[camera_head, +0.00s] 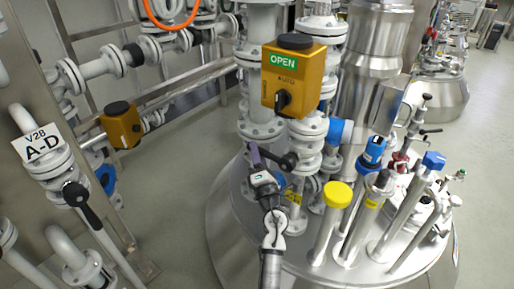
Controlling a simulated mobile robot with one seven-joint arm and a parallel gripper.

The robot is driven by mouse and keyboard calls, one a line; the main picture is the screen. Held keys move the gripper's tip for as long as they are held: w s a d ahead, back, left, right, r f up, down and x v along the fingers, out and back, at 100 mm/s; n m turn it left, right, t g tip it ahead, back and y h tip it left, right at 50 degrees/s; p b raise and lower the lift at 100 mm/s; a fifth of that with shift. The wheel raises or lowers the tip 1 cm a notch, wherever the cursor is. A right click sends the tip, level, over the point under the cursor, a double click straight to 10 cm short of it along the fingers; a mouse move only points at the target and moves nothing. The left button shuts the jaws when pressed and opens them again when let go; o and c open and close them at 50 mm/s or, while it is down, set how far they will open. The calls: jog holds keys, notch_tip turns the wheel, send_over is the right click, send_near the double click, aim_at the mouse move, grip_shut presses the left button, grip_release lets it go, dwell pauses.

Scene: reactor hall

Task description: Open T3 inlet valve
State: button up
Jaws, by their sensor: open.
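My arm rises from the bottom centre, and my gripper (264,178) is in front of the central pipework above the steel vessel lid. It is open. A dark purple bar (254,154) stands just above it, and a black lever with a round end (287,160) lies close to its right. I cannot tell whether my gripper touches either one. A yellow valve actuator (293,75) with a green OPEN window and a black knob is above and to the right of it. No T3 label is readable, so I cannot tell which part is the T3 inlet valve.
The steel vessel lid (300,255) carries several upright tubes, one with a yellow cap (338,194). A second yellow actuator (121,125), a V28 A-D sign (38,144) and a black-handled valve (82,203) are at left. Grey floor (185,205) is clear between.

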jog(key=shift+w+a+r, duration=0.15)
jog(key=shift+w+r, duration=0.1)
jog(key=shift+w, duration=0.35)
grip_shut()
